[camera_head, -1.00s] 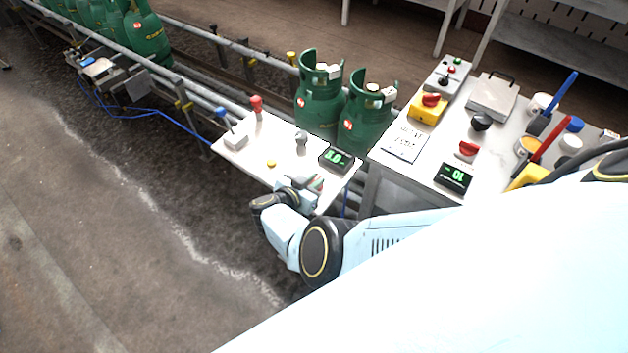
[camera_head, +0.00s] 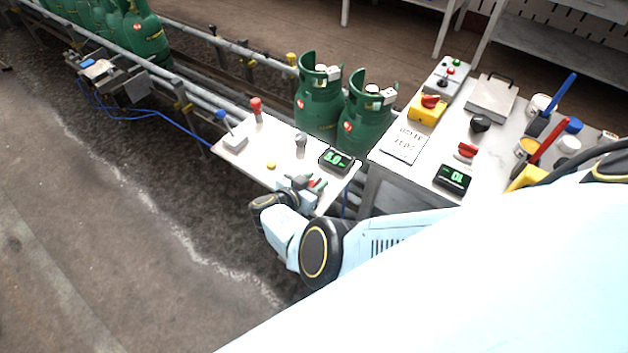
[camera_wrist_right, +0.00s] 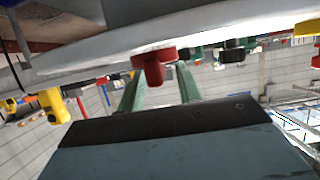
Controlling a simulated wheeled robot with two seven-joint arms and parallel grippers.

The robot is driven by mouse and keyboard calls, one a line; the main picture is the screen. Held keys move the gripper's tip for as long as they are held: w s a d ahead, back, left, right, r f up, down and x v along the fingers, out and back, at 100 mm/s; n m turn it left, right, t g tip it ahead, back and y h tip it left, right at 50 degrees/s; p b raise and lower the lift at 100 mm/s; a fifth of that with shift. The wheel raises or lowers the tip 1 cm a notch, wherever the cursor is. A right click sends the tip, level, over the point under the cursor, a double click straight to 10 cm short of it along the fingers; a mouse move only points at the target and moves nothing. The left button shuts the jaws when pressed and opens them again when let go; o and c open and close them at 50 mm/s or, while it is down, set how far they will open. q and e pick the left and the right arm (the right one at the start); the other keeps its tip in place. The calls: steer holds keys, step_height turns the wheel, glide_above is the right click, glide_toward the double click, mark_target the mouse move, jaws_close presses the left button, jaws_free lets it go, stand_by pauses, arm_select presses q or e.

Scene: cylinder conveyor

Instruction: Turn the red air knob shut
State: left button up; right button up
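A red knob (camera_wrist_right: 155,66) shows in the right wrist view, between the two fingers of my right gripper (camera_wrist_right: 160,72). The fingers are green and stand apart, with gaps beside the knob's stem, so the gripper is open around it. Whether a fingertip touches the knob is hard to tell. In the head view my right gripper (camera_head: 313,186) is at the near edge of the small white panel (camera_head: 262,155). A small bit of red shows there, and the gripper and wrist hide most of the knob. My left gripper is not in view.
The panel also carries a red-topped post (camera_head: 257,108), a blue-topped lever (camera_head: 222,115), a yellow button (camera_head: 271,166) and a display (camera_head: 334,160). Green cylinders (camera_head: 319,100) stand behind it. The right-hand table has another red knob (camera_head: 467,150) and a yellow switch box (camera_head: 427,108).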

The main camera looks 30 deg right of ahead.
mark_target(314, 183)
step_height(314, 183, up, 10)
steer(key=p, duration=0.9)
steer(key=shift+f, duration=0.15)
